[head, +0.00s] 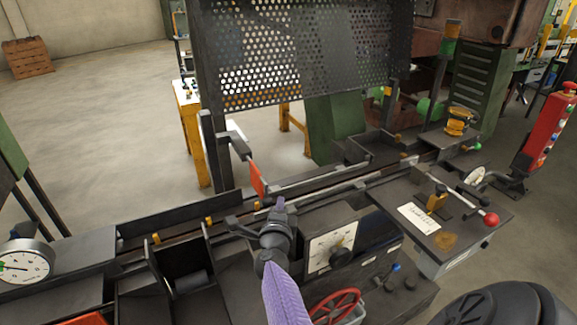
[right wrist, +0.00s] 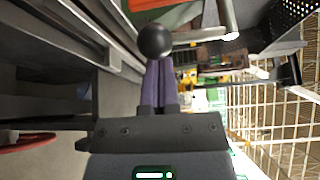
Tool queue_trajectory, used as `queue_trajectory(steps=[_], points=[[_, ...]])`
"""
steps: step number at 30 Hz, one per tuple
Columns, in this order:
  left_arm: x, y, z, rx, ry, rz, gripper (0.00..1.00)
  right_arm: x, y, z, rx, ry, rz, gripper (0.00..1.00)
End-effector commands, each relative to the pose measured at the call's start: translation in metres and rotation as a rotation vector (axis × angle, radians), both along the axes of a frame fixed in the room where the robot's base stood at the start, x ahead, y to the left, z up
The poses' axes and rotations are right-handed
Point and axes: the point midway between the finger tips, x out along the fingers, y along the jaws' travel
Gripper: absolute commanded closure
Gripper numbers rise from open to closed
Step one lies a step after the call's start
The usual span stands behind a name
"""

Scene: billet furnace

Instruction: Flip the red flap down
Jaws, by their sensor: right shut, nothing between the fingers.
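The red flap (head: 257,180) is a narrow red plate on a dark arm at the machine's rail, left of centre in the head view. It hangs tilted, below the perforated screen. My right gripper (head: 280,203) is shut and empty, just right of and below the flap, with a small gap between them in the picture. In the right wrist view its purple fingers (right wrist: 157,82) are together, with a round black knob (right wrist: 155,40) just beyond or against their tips; I cannot tell if they touch. My left gripper is not in view.
The perforated screen (head: 300,50) stands behind the rail. A dial panel (head: 332,247) and a red handwheel (head: 336,305) are close to my right arm. A lever with a red ball (head: 491,219) is at the right. A round gauge (head: 24,263) is at the left.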

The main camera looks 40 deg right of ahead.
Motion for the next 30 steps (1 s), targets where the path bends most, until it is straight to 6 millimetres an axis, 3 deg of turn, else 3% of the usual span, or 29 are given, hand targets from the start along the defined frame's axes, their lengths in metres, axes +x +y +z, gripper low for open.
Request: queue_trajectory(steps=[9,30], points=[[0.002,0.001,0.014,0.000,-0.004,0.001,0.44,0.002,0.007,-0.001,0.121,-0.034,0.001,1.00],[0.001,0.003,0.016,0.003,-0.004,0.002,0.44,0.002,0.008,-0.003,0.150,-0.043,0.000,1.00]])
